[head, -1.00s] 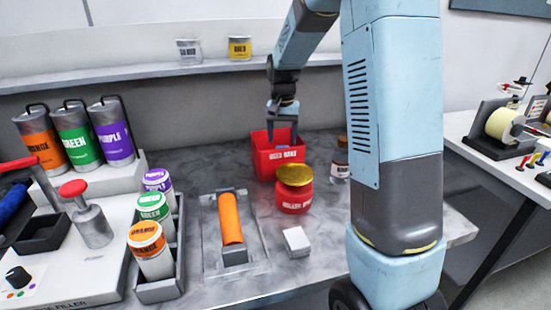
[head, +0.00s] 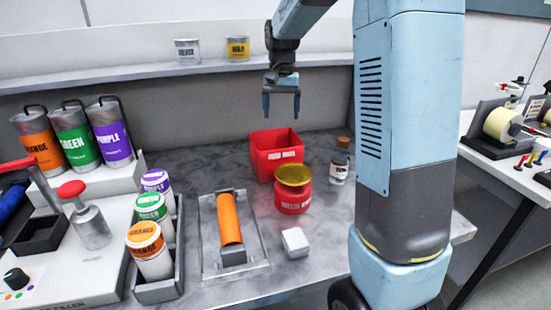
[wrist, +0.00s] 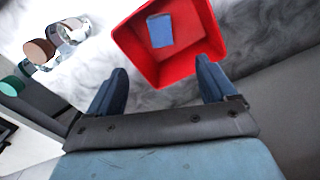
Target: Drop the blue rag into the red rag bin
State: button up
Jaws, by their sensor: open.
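The red rag bin (head: 277,153) stands on the grey marbled bench, toward the back, with a white label on its front. In the wrist view the bin (wrist: 188,70) is seen from above, and the blue rag (wrist: 160,30) lies inside it on the floor. In the head view the bin's front wall hides the rag. My gripper (head: 281,108) is above the bin, apart from it, with its fingers pointing down. In the wrist view my gripper (wrist: 160,82) has its two fingers wide apart with nothing between them.
A red jar with a gold lid (head: 293,190) stands right in front of the bin. A glass bottle with a brown cap (head: 340,165) is to its right. An orange roller (head: 229,220), a white block (head: 295,242) and labelled cups (head: 152,250) are nearer the front.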

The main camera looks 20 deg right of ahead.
notch_tip(320, 180, up, 5)
jog(key=shift+r, duration=0.1)
dwell(0.3)
jog(key=s+r+n+t, duration=0.2)
jog(key=s+r+t, duration=0.15)
jog(key=s, duration=1.35)
jog(key=s+f+n+t, duration=0.2)
jog(key=s+f, duration=0.1)
jog(key=s, duration=1.1)
jog(key=shift+s+a+f, duration=0.15)
jog(key=shift+s+f, duration=0.05)
jog(key=shift+s, duration=0.2)
